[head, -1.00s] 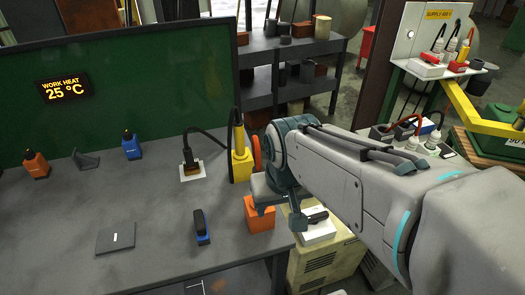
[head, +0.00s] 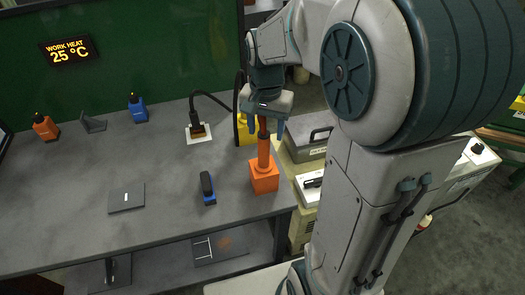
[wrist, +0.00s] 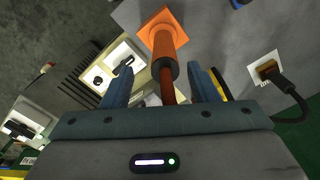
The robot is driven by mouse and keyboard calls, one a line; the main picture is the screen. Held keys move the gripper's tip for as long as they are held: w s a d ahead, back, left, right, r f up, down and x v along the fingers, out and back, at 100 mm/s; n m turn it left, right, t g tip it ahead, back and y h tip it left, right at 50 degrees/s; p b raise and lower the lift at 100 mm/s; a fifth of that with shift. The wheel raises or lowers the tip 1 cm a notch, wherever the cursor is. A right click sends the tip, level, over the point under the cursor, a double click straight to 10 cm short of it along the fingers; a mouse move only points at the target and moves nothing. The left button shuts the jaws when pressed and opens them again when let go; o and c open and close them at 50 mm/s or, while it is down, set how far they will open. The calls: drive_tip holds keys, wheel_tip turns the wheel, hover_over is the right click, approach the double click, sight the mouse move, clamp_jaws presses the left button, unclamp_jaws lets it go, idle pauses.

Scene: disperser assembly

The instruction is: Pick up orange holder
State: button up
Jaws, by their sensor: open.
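The orange holder (head: 264,178) is a square orange block with an upright orange post, standing near the right front edge of the grey table. A dark collar circles the post near its upper end. My gripper (head: 267,124) points down over the post's top, one finger on each side. In the wrist view the holder (wrist: 161,20) shows its square base at the top, and the post runs down between the two blue fingers of my gripper (wrist: 160,78). The fingers are open, with gaps to the post on both sides.
A yellow holder (head: 243,135) stands close behind my gripper. A flat grey plate (head: 126,198), an orange bottle (head: 44,127) and a blue bottle (head: 137,108) are further left. The table (head: 80,180) between them is clear.

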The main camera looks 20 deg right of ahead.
sight(263, 146)
drive_tip(key=shift+w+a+f, duration=0.1)
drive_tip(key=shift+a+f, duration=0.05)
drive_tip(key=shift+f, duration=1.65)
drive_tip(key=shift+w+a+f, duration=0.1)
drive_tip(key=shift+f, duration=1.65)
drive_tip(key=c, duration=1)
